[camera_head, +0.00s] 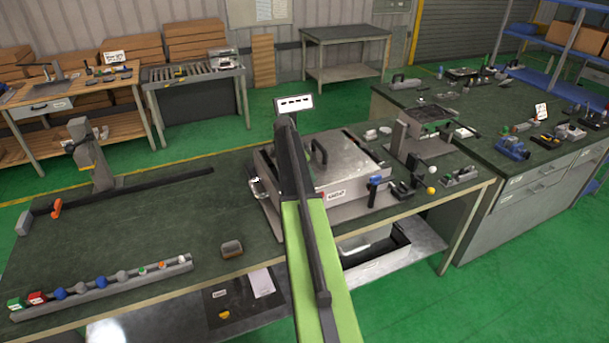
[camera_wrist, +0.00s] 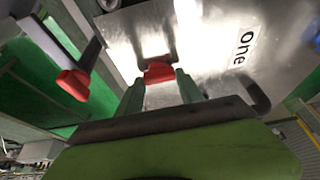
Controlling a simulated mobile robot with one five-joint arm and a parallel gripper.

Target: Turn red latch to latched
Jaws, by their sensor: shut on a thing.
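In the wrist view, the red latch (camera_wrist: 158,71) sits on a shiny metal panel (camera_wrist: 205,55) marked "One". My gripper (camera_wrist: 160,82) has its two green fingers on either side of the latch and is shut on it. I cannot tell the latch's exact turn angle. A second red-tipped dark lever (camera_wrist: 73,84) stands apart, to the left of the fingers. In the head view, the metal box with a handled lid (camera_head: 345,160) stands on the dark green bench, partly behind my arm. The latch and my fingertips are hidden there.
The bench (camera_head: 150,235) has free room left of the box. A rail of coloured knobs (camera_head: 105,285) lies along its front left edge. A small brown block (camera_head: 232,249) is near the middle. Small tools and a stand (camera_head: 400,140) crowd the box's right side.

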